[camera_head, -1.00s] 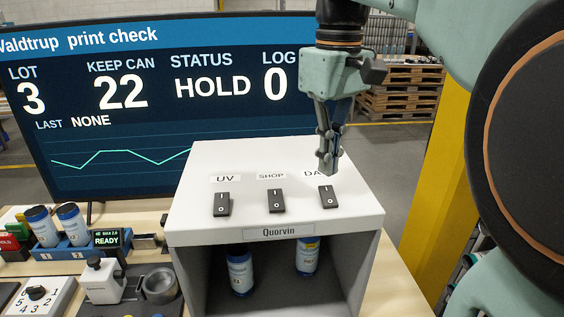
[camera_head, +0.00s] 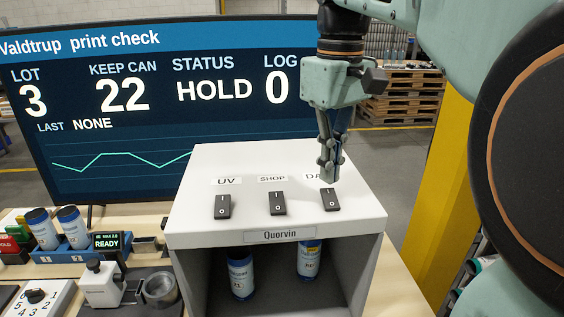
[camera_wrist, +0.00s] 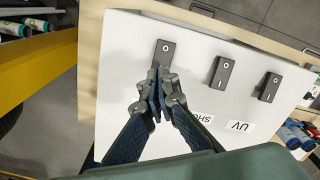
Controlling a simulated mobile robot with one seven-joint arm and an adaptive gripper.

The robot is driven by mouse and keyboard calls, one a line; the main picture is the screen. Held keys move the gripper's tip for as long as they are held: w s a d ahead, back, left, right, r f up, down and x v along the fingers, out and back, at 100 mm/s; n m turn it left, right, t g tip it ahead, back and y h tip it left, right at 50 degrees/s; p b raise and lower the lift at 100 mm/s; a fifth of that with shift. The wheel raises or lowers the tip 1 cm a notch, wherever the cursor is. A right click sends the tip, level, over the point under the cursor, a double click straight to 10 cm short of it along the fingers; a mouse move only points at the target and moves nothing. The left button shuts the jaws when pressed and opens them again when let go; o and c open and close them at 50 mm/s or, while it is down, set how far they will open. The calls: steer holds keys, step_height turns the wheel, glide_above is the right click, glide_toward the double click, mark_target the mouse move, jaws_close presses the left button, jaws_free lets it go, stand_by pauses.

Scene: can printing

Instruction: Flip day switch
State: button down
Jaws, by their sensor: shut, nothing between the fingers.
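The day switch (camera_head: 330,199) is a black rocker on the right of the white box top (camera_head: 350,215), under a label partly hidden by my gripper. My gripper (camera_head: 330,178) is shut and empty, pointing down, with its tips just behind and at the upper end of that switch. In the wrist view, my gripper (camera_wrist: 157,75) is at the edge of the day switch (camera_wrist: 164,52), covering its "I" end while the "O" end shows. I cannot tell whether the tips touch it.
The SHOP switch (camera_head: 277,203) and the UV switch (camera_head: 222,205) stand to the left on the same top. A large screen (camera_head: 130,110) reading HOLD stands behind. Blue-labelled cans (camera_head: 241,274) sit inside the box. A yellow post (camera_head: 440,190) rises at the right.

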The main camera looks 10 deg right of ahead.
mark_target(328, 190)
steer(key=shift+f+b, duration=0.9)
steer(key=shift+f, duration=0.45)
stand_by(1.0)
step_height(328, 190, up, 7)
steer(key=p, duration=0.7)
steer(key=shift+r, duration=0.15)
